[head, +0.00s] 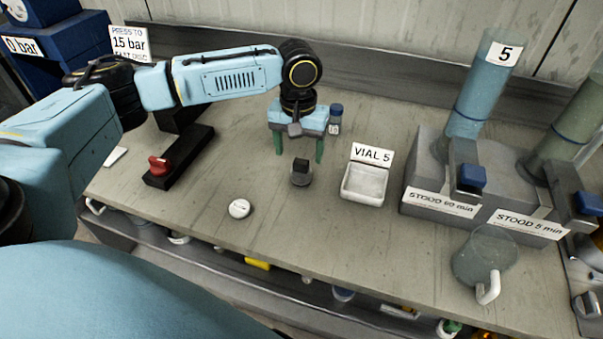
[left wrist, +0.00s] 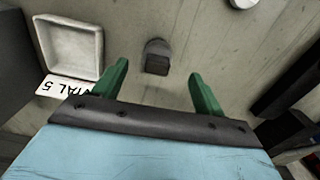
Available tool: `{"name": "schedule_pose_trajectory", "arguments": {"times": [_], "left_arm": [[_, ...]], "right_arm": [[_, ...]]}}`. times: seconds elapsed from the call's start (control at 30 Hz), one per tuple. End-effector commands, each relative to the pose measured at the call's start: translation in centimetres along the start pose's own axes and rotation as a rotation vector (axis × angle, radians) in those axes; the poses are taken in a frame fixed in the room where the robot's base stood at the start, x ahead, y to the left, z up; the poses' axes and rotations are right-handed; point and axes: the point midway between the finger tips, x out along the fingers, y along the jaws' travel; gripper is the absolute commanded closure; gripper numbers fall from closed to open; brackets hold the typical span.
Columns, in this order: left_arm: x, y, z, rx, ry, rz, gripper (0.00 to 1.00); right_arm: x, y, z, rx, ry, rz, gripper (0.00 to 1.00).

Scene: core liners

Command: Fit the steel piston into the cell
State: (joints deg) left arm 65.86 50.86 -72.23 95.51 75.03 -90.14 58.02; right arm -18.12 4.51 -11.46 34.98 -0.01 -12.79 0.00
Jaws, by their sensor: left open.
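A small dark grey steel piece with a black block on top, which looks like the piston (head: 301,174), stands on the bench in the head view. It also shows in the left wrist view (left wrist: 157,56). My left gripper (head: 299,150) has its two green fingers spread and pointing down, just behind and above the piece. In the left wrist view the piece lies between the fingers (left wrist: 158,70), with gaps on both sides and nothing held. I cannot tell which thing is the cell. My right gripper is not in view.
A white tray (head: 362,187) by a VIAL 5 card stands right of the piston. A white disc (head: 239,208) lies front left. A black base with a red knob (head: 158,165) is left. Grey stands with tall tubes (head: 483,85) are right. A clear mug (head: 482,262) is near the front edge.

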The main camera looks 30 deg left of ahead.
Motion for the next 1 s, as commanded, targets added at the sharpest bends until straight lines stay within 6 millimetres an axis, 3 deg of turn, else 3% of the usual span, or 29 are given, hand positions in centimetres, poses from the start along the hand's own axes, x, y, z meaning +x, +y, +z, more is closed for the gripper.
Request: {"name": "schedule_pose_trajectory", "arguments": {"times": [0.27,0.5,0.73,1.0], "left_arm": [[2.8,0.2,-0.6,0.002,0.000,-0.001,0.29],[5.5,0.2,-0.8,0.001,0.002,-0.001,0.29],[5.7,0.2,-0.8,0.002,0.002,0.000,0.29],[5.7,0.2,-0.8,0.002,0.002,0.000,0.62]], "right_arm": [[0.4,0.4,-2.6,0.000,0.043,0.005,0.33],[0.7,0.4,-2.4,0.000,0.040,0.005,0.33],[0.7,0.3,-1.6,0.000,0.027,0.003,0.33],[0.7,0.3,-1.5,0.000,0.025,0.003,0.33]]}}
